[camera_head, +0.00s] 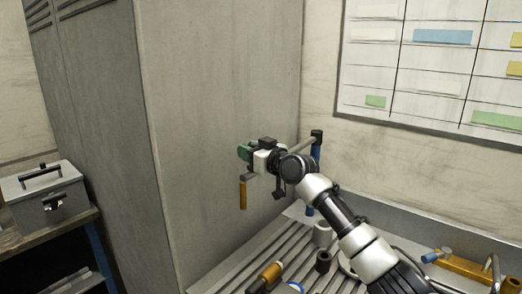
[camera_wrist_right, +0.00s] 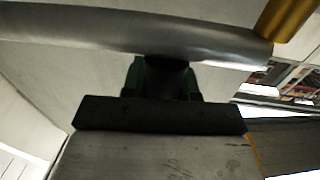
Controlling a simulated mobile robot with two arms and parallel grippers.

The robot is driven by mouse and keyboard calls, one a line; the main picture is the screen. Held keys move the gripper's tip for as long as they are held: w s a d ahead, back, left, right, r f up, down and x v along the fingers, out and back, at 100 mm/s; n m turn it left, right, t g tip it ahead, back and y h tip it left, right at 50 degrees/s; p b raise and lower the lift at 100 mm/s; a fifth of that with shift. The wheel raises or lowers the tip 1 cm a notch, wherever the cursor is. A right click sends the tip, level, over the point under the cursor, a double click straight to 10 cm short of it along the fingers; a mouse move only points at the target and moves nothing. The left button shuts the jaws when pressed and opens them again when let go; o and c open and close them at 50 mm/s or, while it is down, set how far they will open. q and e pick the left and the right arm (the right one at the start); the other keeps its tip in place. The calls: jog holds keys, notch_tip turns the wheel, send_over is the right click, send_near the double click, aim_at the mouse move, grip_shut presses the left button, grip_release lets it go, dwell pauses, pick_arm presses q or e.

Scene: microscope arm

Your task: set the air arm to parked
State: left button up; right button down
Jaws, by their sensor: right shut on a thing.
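The air arm (camera_head: 304,144) is a grey tube reaching left from a dark cap on a blue post (camera_head: 316,154) at the back of the bench. An orange piece (camera_head: 243,193) hangs down near its left end. My right gripper (camera_head: 244,153), with green fingertips, is at that left end, just above the orange piece, and is shut on the tube. In the right wrist view the tube (camera_wrist_right: 110,30) crosses in front of the fingers (camera_wrist_right: 162,72), with the orange piece (camera_wrist_right: 287,18) at upper right. The gripper hides part of the tube. My left gripper is out of view.
A tall grey cabinet (camera_head: 210,100) stands close behind and left of the gripper. The slatted bench (camera_head: 240,275) below holds an orange-and-black tool (camera_head: 266,276), a light cup (camera_head: 322,233) and a dark cylinder (camera_head: 322,262). A metal box (camera_head: 45,195) sits far left.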

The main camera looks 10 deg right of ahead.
jog(key=shift+d+r, duration=0.15)
jog(key=c, duration=1.3)
grip_release()
jog(key=o, duration=0.5)
jog(key=shift+w+f, duration=0.2)
jog(key=shift+w, duration=0.05)
jog(key=shift+c, duration=0.2)
jog(key=shift+s, duration=0.1)
jog(key=b+v, duration=0.4)
jog(key=v, duration=0.6)
jog(key=shift+s, duration=0.3)
